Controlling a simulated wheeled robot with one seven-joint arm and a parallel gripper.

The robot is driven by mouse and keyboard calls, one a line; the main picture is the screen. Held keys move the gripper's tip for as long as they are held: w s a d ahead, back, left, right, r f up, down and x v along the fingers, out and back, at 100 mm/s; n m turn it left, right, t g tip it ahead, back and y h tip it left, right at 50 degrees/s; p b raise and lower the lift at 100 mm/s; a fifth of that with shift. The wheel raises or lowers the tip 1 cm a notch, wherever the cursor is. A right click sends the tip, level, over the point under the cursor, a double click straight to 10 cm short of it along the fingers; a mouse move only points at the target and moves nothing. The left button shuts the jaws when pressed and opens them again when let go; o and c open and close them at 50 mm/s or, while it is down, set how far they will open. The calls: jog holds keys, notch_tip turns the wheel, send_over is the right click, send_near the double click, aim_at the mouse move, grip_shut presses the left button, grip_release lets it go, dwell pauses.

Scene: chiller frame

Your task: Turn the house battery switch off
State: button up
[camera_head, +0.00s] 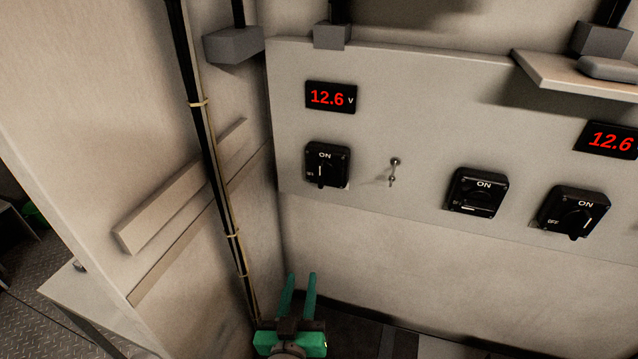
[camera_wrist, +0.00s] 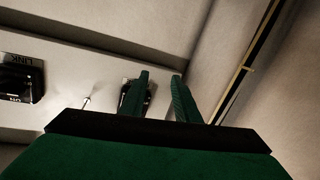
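Three black rotary switches are on the grey panel (camera_head: 400,120): a left switch (camera_head: 327,165), a middle switch (camera_head: 478,193) and a right switch (camera_head: 574,212). I cannot read which one is the house battery switch. The left and right knobs look upright, towards ON; the middle knob looks crosswise. My green gripper (camera_head: 301,276) is below the left switch, fingers apart and empty. In the wrist view, my gripper (camera_wrist: 160,75) partly covers the left switch (camera_wrist: 126,98) with one finger. The middle switch (camera_wrist: 18,82) is at the left edge, by a LINK label.
A small metal toggle (camera_head: 394,170) sticks out between the left and middle switches. Red displays read 12.6 (camera_head: 330,97) and 12.6 (camera_head: 610,139). A shelf (camera_head: 575,78) juts out at upper right. Cables (camera_head: 212,160) run down the left wall beside a ledge (camera_head: 180,190).

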jog(key=w+r+m+h, duration=0.2)
jog(key=w+r, duration=0.2)
jog(key=r, duration=0.5)
jog(key=m+h, duration=0.2)
send_near(320, 172)
jog(key=x, duration=0.9)
jog(key=shift+c, duration=0.2)
grip_shut()
